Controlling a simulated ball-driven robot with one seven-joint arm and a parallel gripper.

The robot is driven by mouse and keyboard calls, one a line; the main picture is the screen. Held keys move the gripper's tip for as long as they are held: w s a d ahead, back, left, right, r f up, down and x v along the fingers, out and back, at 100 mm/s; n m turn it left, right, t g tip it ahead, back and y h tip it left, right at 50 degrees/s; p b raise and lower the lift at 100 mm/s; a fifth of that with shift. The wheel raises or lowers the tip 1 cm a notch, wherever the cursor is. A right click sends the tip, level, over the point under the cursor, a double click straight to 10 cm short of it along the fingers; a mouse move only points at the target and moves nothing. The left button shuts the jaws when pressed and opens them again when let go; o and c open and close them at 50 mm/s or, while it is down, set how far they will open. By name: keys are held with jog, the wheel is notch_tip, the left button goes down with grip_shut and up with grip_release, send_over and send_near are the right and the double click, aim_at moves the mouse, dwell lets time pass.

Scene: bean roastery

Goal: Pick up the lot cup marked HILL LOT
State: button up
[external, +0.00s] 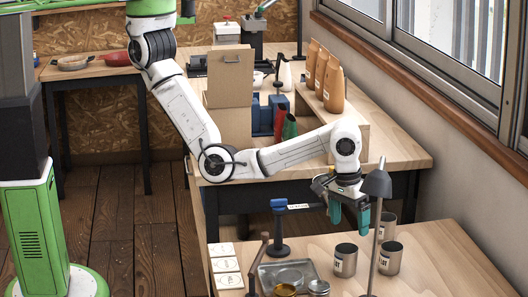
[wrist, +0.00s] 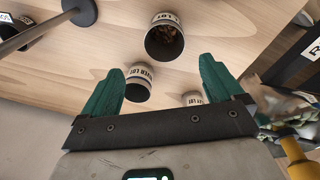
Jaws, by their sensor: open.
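Three metal lot cups stand on the near wooden table in the external view: a front left cup (external: 346,262), a front right cup (external: 390,259) and a back cup (external: 386,227). In the wrist view, a cup with dark beans (wrist: 165,38) is at the top, another cup (wrist: 139,82) is near the left finger, and a third cup (wrist: 192,98) is partly hidden by the right finger. Their white labels end in LOT, but I cannot tell which says HILL. My gripper (external: 348,213), with teal fingers (wrist: 161,74), is open and empty above the table near the cups.
A grey lamp (external: 376,186) stands among the cups, close to my gripper. A metal tray (external: 268,272) with small dishes, a dark blue stand (external: 279,238) and white cards (external: 226,265) are to the left. The table's right side is clear.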

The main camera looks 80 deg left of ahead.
aim_at(346, 255)
jog(key=shift+n+g, duration=0.3)
jog(key=shift+g, duration=0.3)
notch_tip(346, 255, down, 11)
jog(key=shift+r, duration=0.2)
jog(key=c, duration=1.2)
